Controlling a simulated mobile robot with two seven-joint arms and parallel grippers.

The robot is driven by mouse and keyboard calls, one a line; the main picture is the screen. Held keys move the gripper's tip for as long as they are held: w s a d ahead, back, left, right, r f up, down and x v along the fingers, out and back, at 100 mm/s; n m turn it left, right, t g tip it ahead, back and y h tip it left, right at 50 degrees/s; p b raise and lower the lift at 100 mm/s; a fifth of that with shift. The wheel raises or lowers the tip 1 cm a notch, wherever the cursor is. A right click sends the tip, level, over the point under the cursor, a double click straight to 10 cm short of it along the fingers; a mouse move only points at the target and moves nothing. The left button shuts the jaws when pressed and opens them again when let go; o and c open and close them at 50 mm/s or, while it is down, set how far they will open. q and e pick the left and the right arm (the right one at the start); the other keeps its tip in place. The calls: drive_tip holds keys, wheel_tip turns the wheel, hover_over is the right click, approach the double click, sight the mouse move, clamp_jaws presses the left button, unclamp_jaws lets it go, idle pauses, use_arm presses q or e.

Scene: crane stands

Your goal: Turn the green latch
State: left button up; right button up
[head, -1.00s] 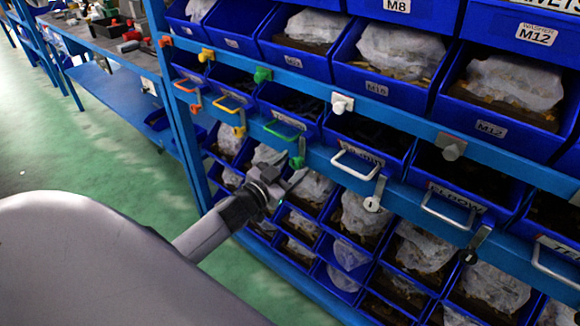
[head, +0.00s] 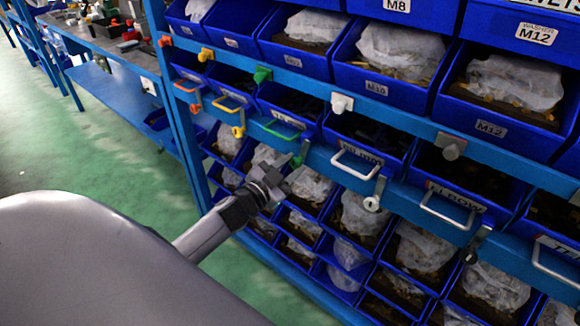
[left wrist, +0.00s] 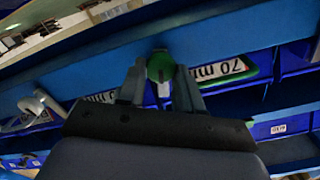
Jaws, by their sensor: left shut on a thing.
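The green latch (head: 304,149) hangs on the blue rail just below and right of the green drawer handle (head: 285,122). My left gripper (head: 291,170) reaches it from below left. In the left wrist view the round green part of the latch (left wrist: 160,66) sits between my two fingertips, and the gripper (left wrist: 160,82) is shut on it. The fingers hide part of the latch in the head view. The green handle (left wrist: 236,68) also shows behind the latch in the left wrist view. My right gripper is in neither view.
Other handles line the rail: orange, a yellow one (head: 230,93) and a white one (head: 355,166) with its own latch (head: 375,198). A green knob (head: 262,75) is on the rail above. Blue bins with bagged parts fill the rack. Green floor (head: 80,190) is open at left.

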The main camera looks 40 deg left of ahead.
use_arm(q)
drive_tip(key=m, duration=0.3)
drive_tip(key=shift+f+m, duration=0.1)
drive_tip(key=shift+m, duration=0.2)
drive_tip(key=m+b, duration=0.1)
drive_tip(key=m, duration=0.2)
drive_tip(key=shift+d+f+m, duration=0.1)
drive_tip(key=shift+m, duration=0.2)
drive_tip(key=m+b, duration=0.1)
drive_tip(key=m, duration=0.3)
drive_tip(key=shift+f+m, duration=0.1)
drive_tip(key=shift+m, duration=0.2)
drive_tip(key=shift+m+b, duration=0.3)
drive_tip(key=shift+m, duration=1.4)
drive_tip(key=o, duration=1)
drive_tip(key=shift+o, duration=0.2)
drive_tip(key=shift+s, duration=0.1)
drive_tip(key=s, duration=0.7)
drive_tip(key=shift+a+b, duration=0.25)
drive_tip(key=shift+b, duration=0.05)
